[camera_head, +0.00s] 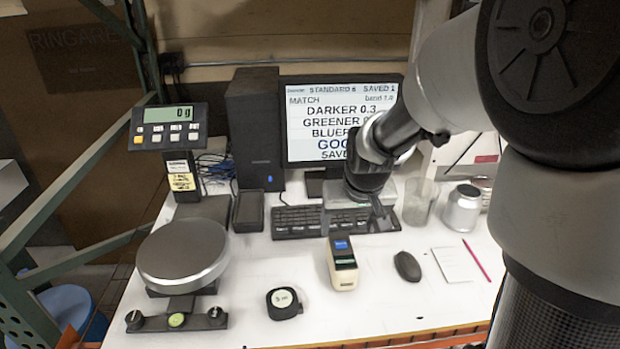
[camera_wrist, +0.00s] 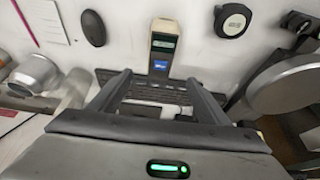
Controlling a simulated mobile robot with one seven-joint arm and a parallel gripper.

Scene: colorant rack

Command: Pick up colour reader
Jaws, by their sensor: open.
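The colour reader (camera_head: 342,262) is a small cream block with a dark top and a lit blue screen. It lies on the white table in front of the keyboard, with its screen end toward the monitor. It also shows in the wrist view (camera_wrist: 164,44), just beyond my fingertips and roughly in line with the gap between them. My gripper (camera_head: 354,222) is open and empty, above the keyboard and behind the reader. In the wrist view both fingers of my gripper (camera_wrist: 159,80) are spread apart, and neither touches the reader.
A dark mouse (camera_head: 407,266) lies right of the reader, then a notepad (camera_head: 457,264) and pink pencil (camera_head: 478,260). A round black tape-like object (camera_head: 284,303) and a scale (camera_head: 183,256) stand left. The keyboard (camera_head: 297,222) and monitor (camera_head: 341,120) are behind. Bare table surrounds the reader.

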